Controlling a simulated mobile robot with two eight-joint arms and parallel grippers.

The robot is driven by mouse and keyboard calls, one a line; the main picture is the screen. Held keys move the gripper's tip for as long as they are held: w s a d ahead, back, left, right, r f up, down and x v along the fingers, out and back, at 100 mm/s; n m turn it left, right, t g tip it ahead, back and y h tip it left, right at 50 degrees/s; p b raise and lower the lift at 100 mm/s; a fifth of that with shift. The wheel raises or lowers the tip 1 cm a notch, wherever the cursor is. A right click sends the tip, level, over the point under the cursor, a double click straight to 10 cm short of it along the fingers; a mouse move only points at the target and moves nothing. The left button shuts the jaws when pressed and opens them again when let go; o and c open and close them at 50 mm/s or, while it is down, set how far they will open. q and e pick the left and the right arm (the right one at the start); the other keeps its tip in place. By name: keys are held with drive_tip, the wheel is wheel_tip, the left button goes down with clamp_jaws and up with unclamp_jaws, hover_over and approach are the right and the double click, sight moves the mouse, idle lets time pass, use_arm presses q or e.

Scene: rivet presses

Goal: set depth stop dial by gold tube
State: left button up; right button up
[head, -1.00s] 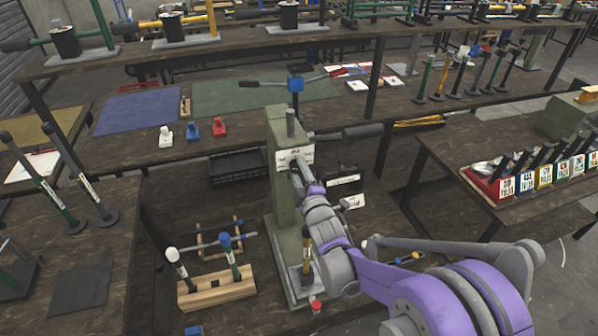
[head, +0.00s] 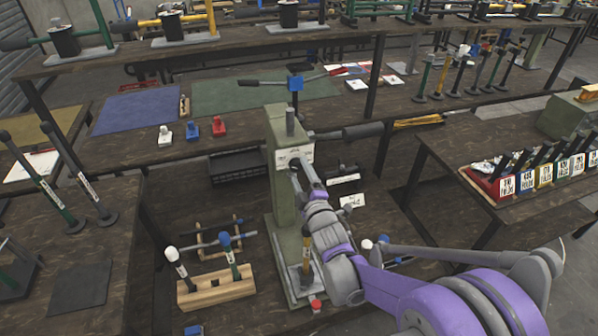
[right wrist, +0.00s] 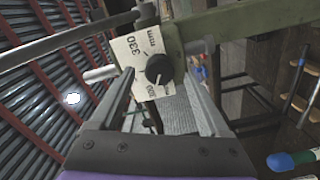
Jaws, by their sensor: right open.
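The green press (head: 283,170) stands on the lower bench, with a white dial plate (head: 294,155) near its top. My right gripper (head: 307,176) is in front of the press at the dial plate. In the right wrist view its open fingers (right wrist: 160,82) stand on either side of the dial, and no clear grip shows. A gold tube (head: 306,271) with a dark top stands at the press base, partly hidden by my arm. My left gripper is out of view.
A wooden block (head: 217,288) with two upright tools stands left of the press. The press's dark lever (head: 350,132) sticks out to the right. A rack of numbered tools (head: 507,184) is on the right bench. Black bins (head: 237,163) sit behind the press.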

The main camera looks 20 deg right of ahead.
drive_tip(key=s, duration=0.9)
drive_tip(key=shift+d+b, duration=0.2)
drive_tip(key=shift+b, duration=0.1)
drive_tip(key=s+f+m+g, duration=0.2)
drive_tip(key=s+m+g, duration=0.2)
drive_tip(key=s, duration=0.4)
drive_tip(key=s+f+m+g+p, duration=0.1)
drive_tip(key=s+f+m+g, duration=0.2)
drive_tip(key=s, duration=0.5)
drive_tip(key=s+f+m+g+p, duration=0.1)
drive_tip(key=s+f+m+g, duration=0.2)
drive_tip(key=s+m+g, duration=0.2)
drive_tip(key=s+m, duration=0.2)
drive_tip(key=s, duration=0.1)
drive_tip(key=shift+s+f+g+h, duration=0.15)
drive_tip(key=shift+s+g+h, duration=0.1)
drive_tip(key=shift+g+h, duration=0.05)
